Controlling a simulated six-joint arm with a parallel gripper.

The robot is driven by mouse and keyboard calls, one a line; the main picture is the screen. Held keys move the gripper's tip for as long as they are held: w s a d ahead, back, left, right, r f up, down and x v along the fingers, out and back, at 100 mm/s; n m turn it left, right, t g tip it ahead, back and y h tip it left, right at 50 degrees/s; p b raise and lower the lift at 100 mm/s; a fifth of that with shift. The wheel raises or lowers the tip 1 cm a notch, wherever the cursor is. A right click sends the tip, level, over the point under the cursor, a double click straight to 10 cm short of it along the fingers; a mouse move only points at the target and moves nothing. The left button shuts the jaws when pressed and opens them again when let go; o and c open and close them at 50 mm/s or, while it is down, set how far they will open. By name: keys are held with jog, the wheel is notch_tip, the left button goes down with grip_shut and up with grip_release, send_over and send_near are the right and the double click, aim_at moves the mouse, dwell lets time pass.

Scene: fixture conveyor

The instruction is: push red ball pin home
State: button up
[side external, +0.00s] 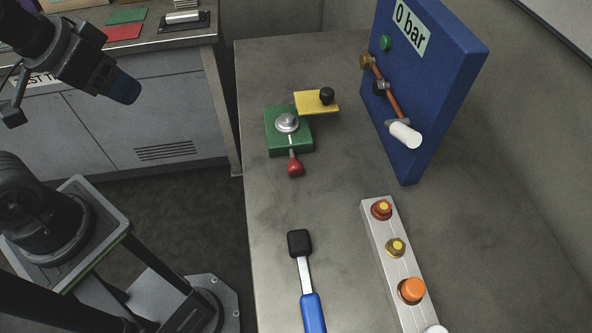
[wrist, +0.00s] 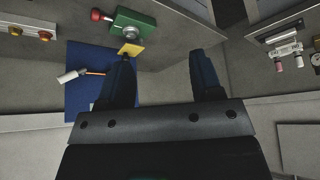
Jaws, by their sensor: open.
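The red ball pin (side external: 295,168) sticks out of the near side of a green fixture block (side external: 289,147) on the bench. A length of its metal shank shows between the ball and the block. The block has a silver dome (side external: 287,122) on top. In the wrist view, the red ball (wrist: 97,15) is at the top left beside the green block (wrist: 134,22). My gripper (side external: 125,90) is raised to the left of the bench, well apart from the pin. In the wrist view, its two fingers (wrist: 163,72) are spread with nothing between them.
A yellow plate with a black knob (side external: 316,102) adjoins the block. A blue panel (side external: 440,70) reading "0 bar" stands behind. A blue-handled mallet (side external: 305,275) and a button strip (side external: 400,265) lie in front. Bare bench surrounds the ball. A grey cabinet (side external: 150,120) stands back left.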

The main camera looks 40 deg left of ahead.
dwell(0.3)
jog(key=shift+w+d, duration=0.15)
jog(key=shift+w, duration=0.1)
jog(key=c, duration=0.3)
jog(key=w+d+m, duration=0.1)
jog(key=w+d+f+m+g+y, duration=0.1)
jog(key=w+d, duration=0.1)
jog(key=w+d+g, duration=0.1)
jog(key=w+d, duration=0.1)
jog(key=shift+w+f+m+y, duration=0.15)
jog(key=shift+f+m+y, duration=0.25)
jog(key=c, duration=0.6)
jog(key=shift+m+g+y, duration=0.4)
jog(key=shift+m+y, duration=0.4)
jog(key=w+d+f, duration=0.1)
jog(key=w+d, duration=0.1)
jog(key=d, duration=0.1)
jog(key=w+d+f, duration=0.1)
jog(key=shift+d+f, duration=0.3)
jog(key=shift+d, duration=0.05)
grip_shut()
jog(key=m+t+y, duration=0.3)
jog(key=m+t, duration=0.1)
jog(key=m, duration=0.1)
send_near(296, 176)
jog(key=x, duration=0.6)
jog(key=shift+w+a+f, duration=0.1)
jog(key=shift+w+a, duration=0.05)
